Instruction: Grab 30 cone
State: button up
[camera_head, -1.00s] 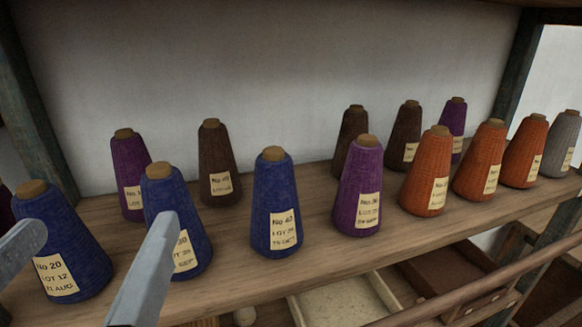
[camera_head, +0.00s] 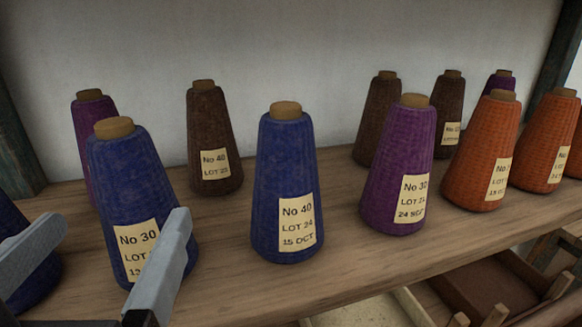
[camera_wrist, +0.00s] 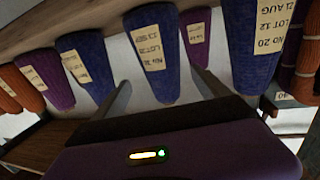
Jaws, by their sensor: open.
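A blue cone labelled No 30 (camera_head: 125,180) stands upright on the wooden shelf at the left in the head view. In the wrist view the same blue cone (camera_wrist: 158,50) appears upside down, in line with the gap between the fingers. My gripper (camera_head: 116,222) is open and empty, its fingers in front of and to the left of this cone; the near finger covers part of its label. A purple cone (camera_head: 400,160) also reads No 30, further right. A blue cone labelled No 40 (camera_head: 283,170) stands between them.
A brown No 40 cone (camera_head: 213,130) and a purple cone (camera_head: 90,115) stand behind. Another blue cone (camera_head: 28,285), seen as No 20 in the wrist view (camera_wrist: 255,40), is at far left. Orange cones (camera_head: 482,150) stand right. Open trays (camera_head: 480,290) lie below the shelf.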

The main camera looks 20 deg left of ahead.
aim_at(133, 189)
jog(key=p+x, duration=0.2)
jog(key=x, duration=0.5)
jog(key=shift+s+a+r, duration=0.1)
jog(key=shift+a+r, duration=0.1)
jog(key=c, duration=1.7)
jog(key=shift+r, duration=0.1)
